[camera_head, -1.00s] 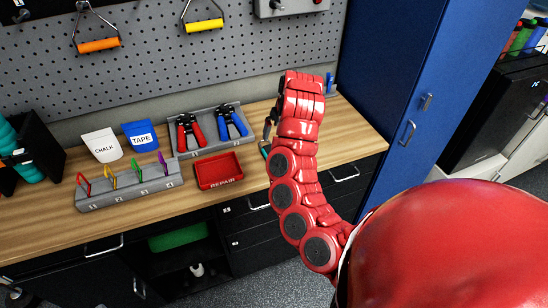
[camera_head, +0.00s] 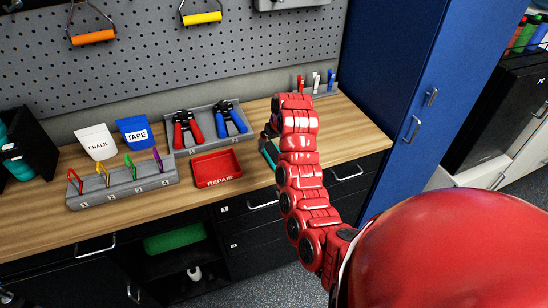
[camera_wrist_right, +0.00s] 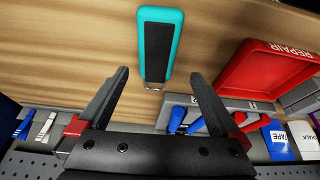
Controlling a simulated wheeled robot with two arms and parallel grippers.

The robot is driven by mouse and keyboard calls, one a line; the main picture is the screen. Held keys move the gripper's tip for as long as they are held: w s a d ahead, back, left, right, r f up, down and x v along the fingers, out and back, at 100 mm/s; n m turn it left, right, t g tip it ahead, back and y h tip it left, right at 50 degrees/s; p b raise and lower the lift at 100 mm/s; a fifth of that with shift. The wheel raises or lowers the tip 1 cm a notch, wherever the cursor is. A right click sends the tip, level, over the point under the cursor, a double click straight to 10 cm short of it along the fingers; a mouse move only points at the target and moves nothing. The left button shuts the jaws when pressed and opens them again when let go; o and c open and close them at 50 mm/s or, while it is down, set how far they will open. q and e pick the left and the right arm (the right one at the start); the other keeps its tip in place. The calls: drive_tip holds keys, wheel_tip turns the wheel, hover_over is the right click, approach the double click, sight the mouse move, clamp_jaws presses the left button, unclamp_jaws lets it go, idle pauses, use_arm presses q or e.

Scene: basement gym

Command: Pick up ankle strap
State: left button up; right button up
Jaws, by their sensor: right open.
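The ankle strap (camera_wrist_right: 160,46), a teal band with a black middle and a small metal ring at one end, lies on the wooden bench in the right wrist view. In the head view a teal part of it (camera_head: 270,153) shows just left of my red arm; the arm hides the rest. My right gripper (camera_wrist_right: 151,88) is open and empty, its two dark fingers pointing toward the strap, one on either side of its line. The strap lies ahead of the fingertips, not between them. In the head view the gripper (camera_head: 267,133) is partly hidden by my arm. My left gripper is out of view.
A red REPAIR tray (camera_head: 217,167) sits left of the strap. Behind it is a grey holder (camera_head: 209,126) with red and blue hand grips. A marker rack (camera_head: 318,92) stands at the back right. A blue cabinet (camera_head: 395,80) borders the bench on the right.

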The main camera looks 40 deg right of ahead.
sight(274, 153)
drive_tip(key=shift+f+p, duration=0.2)
drive_tip(key=shift+p, duration=0.15)
drive_tip(key=f, duration=0.1)
drive_tip(key=f+p, duration=0.2)
drive_tip(key=shift+w+d+f, duration=0.2)
drive_tip(key=shift+d+f, duration=0.1)
drive_tip(key=shift+w+f, duration=0.3)
drive_tip(key=shift+f, duration=0.3)
drive_tip(key=c, duration=1.4)
